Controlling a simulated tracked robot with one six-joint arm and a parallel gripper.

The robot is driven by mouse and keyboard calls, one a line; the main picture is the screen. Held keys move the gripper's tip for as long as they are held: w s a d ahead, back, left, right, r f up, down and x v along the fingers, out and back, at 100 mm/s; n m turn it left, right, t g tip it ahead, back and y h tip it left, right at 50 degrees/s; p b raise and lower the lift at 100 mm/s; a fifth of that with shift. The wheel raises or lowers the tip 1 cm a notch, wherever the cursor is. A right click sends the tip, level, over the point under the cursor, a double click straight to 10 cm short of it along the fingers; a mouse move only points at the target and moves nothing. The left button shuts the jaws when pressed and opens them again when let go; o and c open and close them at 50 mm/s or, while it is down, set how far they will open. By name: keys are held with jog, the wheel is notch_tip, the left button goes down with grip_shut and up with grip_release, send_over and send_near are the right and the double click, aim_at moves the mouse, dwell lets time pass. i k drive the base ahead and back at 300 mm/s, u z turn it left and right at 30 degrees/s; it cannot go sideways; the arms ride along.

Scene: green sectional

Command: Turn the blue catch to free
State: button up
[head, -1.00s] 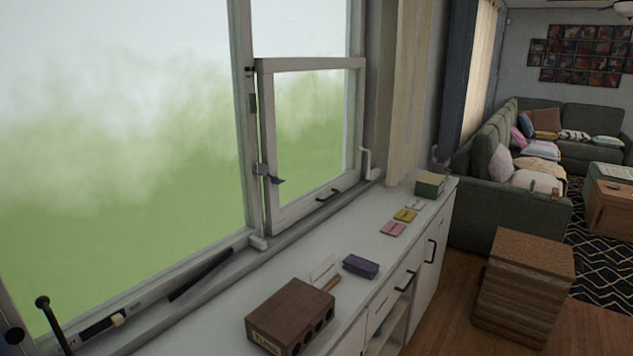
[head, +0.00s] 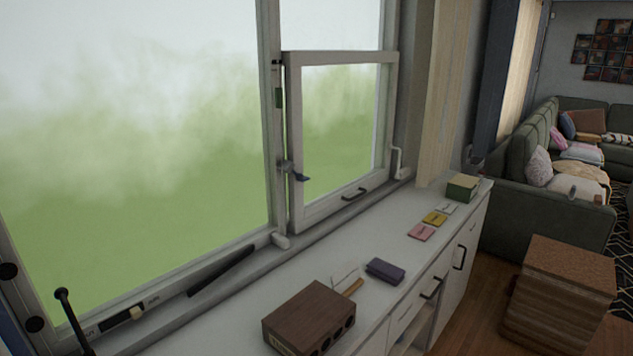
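The blue catch (head: 299,176) is a small dark blue lever on the left side of the small framed window sash (head: 344,138). Its lever sticks out to the right over the sash frame and tilts slightly downward. A grey mount (head: 285,166) sits at its left on the window post. The sash has a dark handle (head: 354,193) on its bottom rail. My gripper is not in view.
A white cabinet (head: 392,238) runs below the window. On it are a brown wooden block with holes (head: 308,312), a purple case (head: 385,271), pink (head: 421,232) and yellow (head: 434,218) cards, and a green box (head: 463,187). A wooden crate-like block (head: 560,290) stands on the floor at right.

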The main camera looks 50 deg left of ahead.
aim_at(299, 177)
jog(key=i, duration=2.1)
jog(key=u, duration=2.75)
